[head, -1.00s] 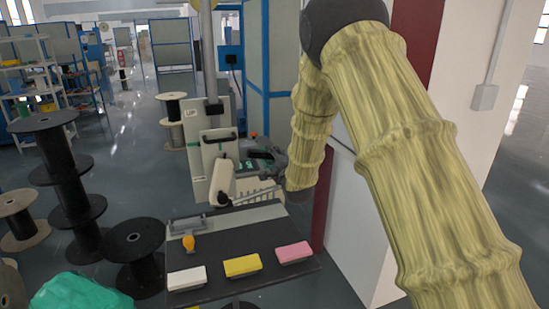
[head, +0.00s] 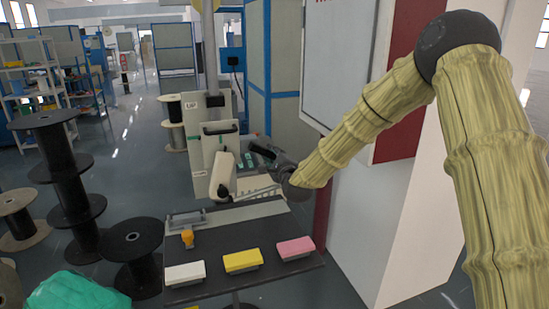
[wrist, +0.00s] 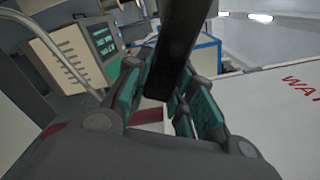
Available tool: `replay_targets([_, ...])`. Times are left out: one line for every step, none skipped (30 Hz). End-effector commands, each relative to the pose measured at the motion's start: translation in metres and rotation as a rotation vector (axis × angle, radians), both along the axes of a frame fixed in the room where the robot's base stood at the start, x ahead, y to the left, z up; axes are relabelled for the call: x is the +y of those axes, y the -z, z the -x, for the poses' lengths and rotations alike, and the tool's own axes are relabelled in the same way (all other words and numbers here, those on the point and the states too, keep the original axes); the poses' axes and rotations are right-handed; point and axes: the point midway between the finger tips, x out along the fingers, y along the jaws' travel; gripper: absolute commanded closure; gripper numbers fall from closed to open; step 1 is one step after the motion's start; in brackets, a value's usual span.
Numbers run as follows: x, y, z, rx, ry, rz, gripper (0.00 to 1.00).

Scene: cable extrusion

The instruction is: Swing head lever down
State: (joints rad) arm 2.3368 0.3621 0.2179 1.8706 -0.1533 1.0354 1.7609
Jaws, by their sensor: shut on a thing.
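The head lever shows as a thick dark bar (wrist: 180,45) in the wrist view, coming down from the top edge between my fingers. My gripper (wrist: 160,90), with green-padded fingers, is shut on this bar. In the head view my gripper (head: 264,152) is small, at the right side of the pale machine head (head: 222,176). The lever cannot be made out clearly there, among the fingers and wrist. The machine head hangs on a cream upright plate (head: 215,130) with a black handle.
A dark table (head: 225,229) in front carries a white block (head: 185,273), a yellow block (head: 242,261), a pink block (head: 295,248) and an orange knobbed piece (head: 188,238). Black spools (head: 132,245) stand left. A white cabinet (head: 365,215) stands close on the right.

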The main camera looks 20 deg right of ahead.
Motion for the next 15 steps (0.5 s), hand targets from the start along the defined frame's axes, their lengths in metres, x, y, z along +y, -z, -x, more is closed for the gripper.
replay_targets([-0.001,0.003,0.0,0.0,0.001,-0.018,1.0])
replay_targets([0.0,0.004,0.0,0.001,0.001,-0.028,1.0])
replay_targets([0.001,0.005,0.0,0.001,0.001,-0.041,1.0])
replay_targets([0.001,0.006,0.0,0.001,0.002,-0.051,1.0])
replay_targets([0.001,0.006,0.0,0.001,0.003,-0.061,1.0])
replay_targets([0.002,0.007,0.0,0.001,0.002,-0.076,1.0])
replay_targets([0.002,0.008,0.0,0.002,0.002,-0.087,1.0])
replay_targets([0.002,0.009,0.0,0.002,0.003,-0.099,1.0])
replay_targets([0.003,0.01,0.0,0.002,0.003,-0.116,1.0])
replay_targets([0.004,0.011,0.0,0.003,0.002,-0.128,1.0])
replay_targets([0.004,0.012,0.0,0.004,0.003,-0.141,1.0])
replay_targets([0.005,0.014,0.0,0.005,0.003,-0.16,1.0])
replay_targets([0.006,0.015,0.0,0.006,0.002,-0.173,1.0])
replay_targets([0.006,0.016,0.0,0.007,0.002,-0.188,1.0])
replay_targets([0.007,0.017,0.0,0.007,0.003,-0.209,1.0])
